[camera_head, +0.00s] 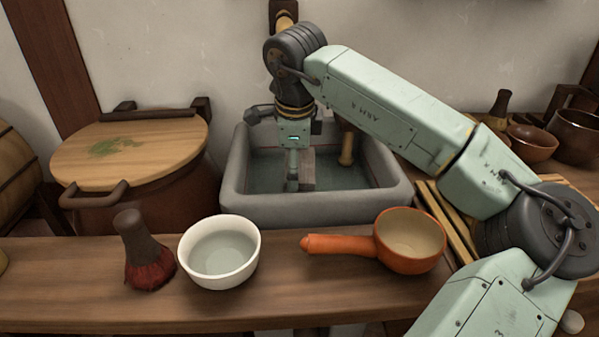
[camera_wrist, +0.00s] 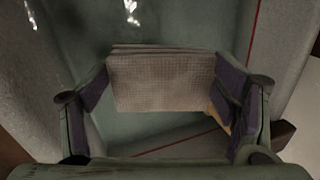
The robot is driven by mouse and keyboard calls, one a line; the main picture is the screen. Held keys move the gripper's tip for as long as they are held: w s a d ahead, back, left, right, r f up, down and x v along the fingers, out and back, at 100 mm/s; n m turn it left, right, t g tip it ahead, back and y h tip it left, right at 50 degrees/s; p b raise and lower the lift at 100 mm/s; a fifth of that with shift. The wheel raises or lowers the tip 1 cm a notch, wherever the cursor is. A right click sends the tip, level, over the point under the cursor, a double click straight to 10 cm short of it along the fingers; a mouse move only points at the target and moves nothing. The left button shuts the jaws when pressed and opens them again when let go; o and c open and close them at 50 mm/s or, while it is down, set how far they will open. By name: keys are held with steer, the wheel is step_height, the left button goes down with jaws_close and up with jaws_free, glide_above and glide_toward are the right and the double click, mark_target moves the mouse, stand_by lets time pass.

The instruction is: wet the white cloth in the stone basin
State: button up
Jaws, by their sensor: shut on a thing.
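The grey stone basin (camera_head: 318,211) stands at the back centre and holds dark greenish water, seen also in the wrist view (camera_wrist: 150,30). My gripper (camera_head: 300,180) points down inside the basin. It is shut on the folded cloth (camera_wrist: 160,82), which looks pale grey-beige in the shade, with several stacked layers and a woven texture. The cloth sits between the two fingers (camera_wrist: 160,100) over the water. In the head view the cloth (camera_head: 308,170) is a small block partly hidden by the gripper. I cannot tell whether its lower edge touches the water.
A wooden spout (camera_head: 347,146) stands inside the basin, right of my gripper. In front, the wooden counter (camera_head: 90,295) holds a dark red-tipped brush (camera_head: 146,260), a white bowl of water (camera_head: 220,265) and an orange ladle (camera_head: 400,245). A lidded tub (camera_head: 130,155) stands left.

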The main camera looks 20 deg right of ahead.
step_height(320, 180, up, 10)
steer(key=p, duration=0.7)
steer(key=shift+r, duration=0.25)
steer(key=shift+r, duration=0.1)
stand_by(1.9)
